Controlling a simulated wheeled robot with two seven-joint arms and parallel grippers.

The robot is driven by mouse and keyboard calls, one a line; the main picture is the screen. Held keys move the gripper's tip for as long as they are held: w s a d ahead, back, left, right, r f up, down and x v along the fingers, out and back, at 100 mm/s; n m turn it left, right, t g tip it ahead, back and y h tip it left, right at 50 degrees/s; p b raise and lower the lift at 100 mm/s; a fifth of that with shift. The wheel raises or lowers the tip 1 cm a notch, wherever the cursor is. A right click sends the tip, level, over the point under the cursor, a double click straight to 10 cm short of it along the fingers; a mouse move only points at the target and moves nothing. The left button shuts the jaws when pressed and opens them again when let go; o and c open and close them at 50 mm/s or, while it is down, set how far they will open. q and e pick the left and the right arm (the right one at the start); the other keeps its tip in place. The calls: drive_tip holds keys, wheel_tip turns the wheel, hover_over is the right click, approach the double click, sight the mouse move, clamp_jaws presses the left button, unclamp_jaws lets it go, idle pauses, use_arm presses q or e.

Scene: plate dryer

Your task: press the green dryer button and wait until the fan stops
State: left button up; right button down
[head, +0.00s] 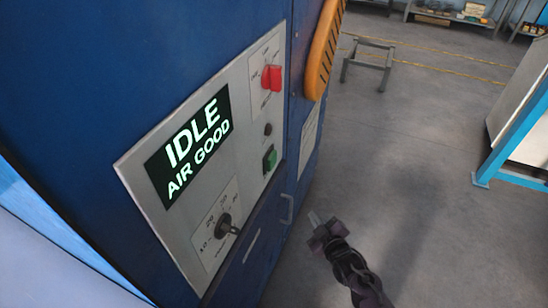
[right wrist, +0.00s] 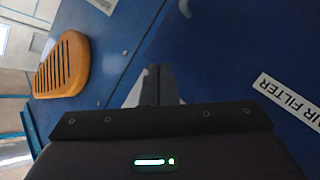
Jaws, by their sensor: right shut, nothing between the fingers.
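The green dryer button (head: 269,159) sits on the grey control panel (head: 143,164) of the blue dryer cabinet (head: 92,85), below a small dark round lamp (head: 268,129). The panel's display (head: 190,147) reads "IDLE AIR GOOD". My right gripper (head: 313,218) is shut and empty, out to the right of the panel and apart from the button. In the right wrist view its closed fingers (right wrist: 158,75) point at blue cabinet surface, and the button does not show there. My left gripper is out of view.
A red switch (head: 271,78) and a black dial knob (head: 225,225) stand out from the panel. A cabinet handle (head: 287,209) is near my right gripper. An orange slotted part (head: 322,50) juts out at the top. The grey floor to the right is mostly clear.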

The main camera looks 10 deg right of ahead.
sight(272, 161)
drive_tip(key=w+r+n+t, duration=0.1)
drive_tip(key=r, duration=0.6)
drive_tip(key=w+r+n+t, duration=0.1)
drive_tip(key=w+r+t, duration=0.1)
drive_tip(key=r, duration=0.6)
drive_tip(key=shift+w+t+y+p, duration=0.25)
drive_tip(key=shift+t+y+p, duration=0.05)
drive_tip(key=shift+y+p, duration=0.1)
drive_tip(key=shift+a, duration=0.2)
drive_tip(key=w+a+b, duration=0.2)
drive_tip(key=w+a, duration=0.3)
drive_tip(key=a, duration=0.2)
drive_tip(key=shift+b, duration=0.4)
drive_tip(key=shift+a, duration=0.15)
idle(0.4)
drive_tip(key=shift+w+a, duration=0.2)
drive_tip(key=shift+a, duration=0.1)
